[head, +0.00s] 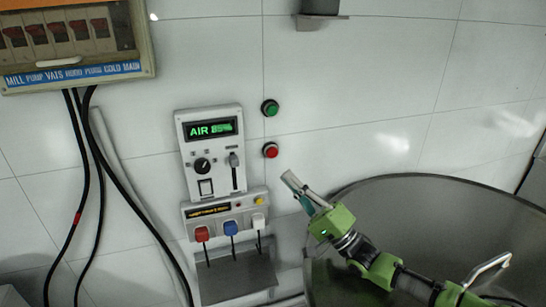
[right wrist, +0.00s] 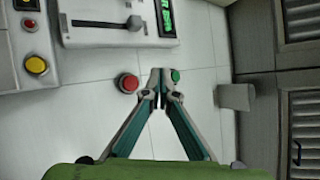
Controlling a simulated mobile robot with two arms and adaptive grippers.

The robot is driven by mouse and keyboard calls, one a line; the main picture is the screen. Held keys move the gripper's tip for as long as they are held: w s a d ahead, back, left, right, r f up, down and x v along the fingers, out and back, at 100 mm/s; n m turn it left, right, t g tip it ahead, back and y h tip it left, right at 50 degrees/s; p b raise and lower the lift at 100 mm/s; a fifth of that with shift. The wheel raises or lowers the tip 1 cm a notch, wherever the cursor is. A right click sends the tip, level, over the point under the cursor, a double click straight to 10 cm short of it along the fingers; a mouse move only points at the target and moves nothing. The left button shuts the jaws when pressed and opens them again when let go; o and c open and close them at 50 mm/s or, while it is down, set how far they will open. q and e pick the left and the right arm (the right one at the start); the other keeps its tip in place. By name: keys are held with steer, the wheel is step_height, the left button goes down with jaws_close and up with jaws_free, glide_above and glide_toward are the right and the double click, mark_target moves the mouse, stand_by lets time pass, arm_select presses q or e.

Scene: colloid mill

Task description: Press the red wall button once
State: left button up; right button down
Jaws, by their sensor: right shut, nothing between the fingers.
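The red wall button (head: 270,150) sits on the white tiled wall, right of the grey control panel and below a green button (head: 270,108). My right gripper (head: 290,178) is shut and empty, its fingertips pointing up and left, just below and right of the red button in the head view. In the right wrist view the closed fingertips (right wrist: 161,74) are near the red button (right wrist: 128,83), which shows left of them, and the green button (right wrist: 175,75) shows just right of them. I cannot tell the gap to the wall. My left gripper is not in view.
A control panel (head: 188,151) with a green display, knob and slider hangs left of the buttons. Below it a smaller box (head: 222,209) has red, blue and white plugs. A large round metal vessel (head: 440,205) stands at the right. A breaker box (head: 75,76) is upper left.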

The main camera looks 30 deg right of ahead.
steer(key=b, duration=0.6)
glide_toward(272, 152)
steer(key=w+a+r, duration=0.2)
steer(key=a+r, duration=0.2)
steer(key=shift+w+d+b, duration=0.15)
steer(key=shift+w+b, duration=0.2)
steer(key=shift+w, duration=0.1)
steer(key=shift+w+d+b, duration=0.2)
steer(key=shift+w+b, duration=0.1)
steer(key=shift+w, duration=0.15)
steer(key=shift+r, duration=0.1)
steer(key=shift+w+d+b, duration=0.1)
steer(key=shift+w+b, duration=0.25)
steer(key=shift+w, duration=0.05)
